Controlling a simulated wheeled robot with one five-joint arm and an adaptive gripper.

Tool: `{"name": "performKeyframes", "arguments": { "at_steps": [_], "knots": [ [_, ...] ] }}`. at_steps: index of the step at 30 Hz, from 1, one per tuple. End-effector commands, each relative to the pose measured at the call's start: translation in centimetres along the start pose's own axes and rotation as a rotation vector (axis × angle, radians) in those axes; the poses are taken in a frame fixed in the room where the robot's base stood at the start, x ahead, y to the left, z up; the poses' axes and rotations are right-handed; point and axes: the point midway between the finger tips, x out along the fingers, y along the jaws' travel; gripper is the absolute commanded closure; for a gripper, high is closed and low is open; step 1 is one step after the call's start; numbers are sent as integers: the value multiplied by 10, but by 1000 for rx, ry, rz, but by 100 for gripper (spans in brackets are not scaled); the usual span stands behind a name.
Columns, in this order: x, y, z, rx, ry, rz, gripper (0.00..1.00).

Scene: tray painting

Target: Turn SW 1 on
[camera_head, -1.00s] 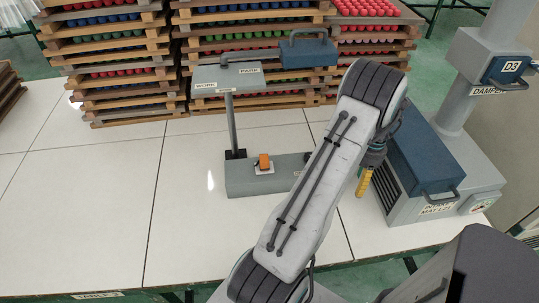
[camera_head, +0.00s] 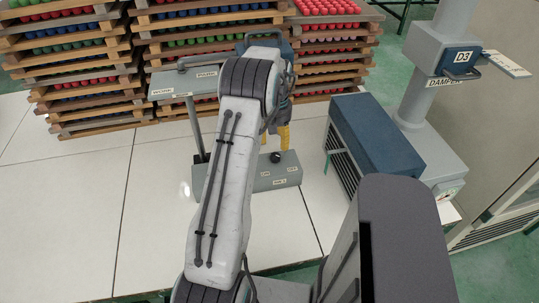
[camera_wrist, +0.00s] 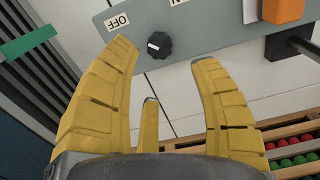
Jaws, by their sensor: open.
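A black rotary knob (camera_wrist: 159,45) with a white pointer mark sits on a grey control box (camera_wrist: 215,28). An OFF label (camera_wrist: 117,21) is up and left of it, and an ON label (camera_wrist: 178,2) is at the top edge, partly cut off. The pointer mark faces left, towards the OFF side. In the head view the knob (camera_head: 276,157) stands on the box's top (camera_head: 265,182); the small labels there are hard to read. My gripper (camera_wrist: 158,56) is open and empty, its yellow fingers either side of the knob in the picture, apparently short of it. The gripper (camera_head: 284,140) shows behind the knob in the head view.
An orange switch (camera_wrist: 283,10) sits right of the knob in the wrist view; my arm hides it in the head view. A blue-topped machine (camera_head: 375,140) stands right of the box. Stacked trays (camera_head: 80,75) fill the back. White floor (camera_head: 70,200) is clear at left.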

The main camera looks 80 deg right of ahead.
Motion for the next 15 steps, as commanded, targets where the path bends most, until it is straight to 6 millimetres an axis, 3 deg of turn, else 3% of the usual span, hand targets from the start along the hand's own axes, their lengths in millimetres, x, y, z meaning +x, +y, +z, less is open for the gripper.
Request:
{"name": "performKeyframes", "arguments": {
  "at_steps": [8,15],
  "knots": [
    [2,-1,2,-68,-9,-4,44],
    [24,-1,3,-83,-13,-5,44]
  ]
}}
